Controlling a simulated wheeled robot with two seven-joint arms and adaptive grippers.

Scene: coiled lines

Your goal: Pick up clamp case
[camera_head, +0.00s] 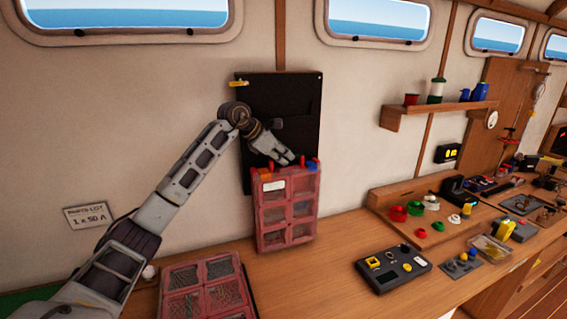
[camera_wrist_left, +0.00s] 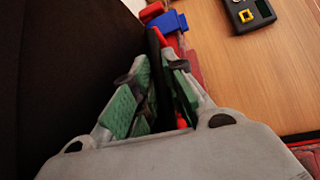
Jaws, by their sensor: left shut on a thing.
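A red case with clear compartment windows (camera_head: 286,212) stands upright at the back of the bench, in front of a black panel. It has a white label, an orange piece and a blue piece on its top edge. My left gripper (camera_head: 287,161) is at its top edge and shut on it. In the left wrist view the green-padded fingers (camera_wrist_left: 157,95) close around a thin edge, with a blue piece (camera_wrist_left: 168,22) beyond. I cannot tell whether the case's bottom touches the bench. A second red case (camera_head: 205,287) lies flat at the front left. My right gripper is out of view.
The black panel (camera_head: 300,100) hangs on the wall behind. A dark device with a yellow button (camera_head: 393,267) lies right of the upright case. A wooden tray with coloured parts (camera_head: 385,196) stands farther right. Bench between case and device is clear.

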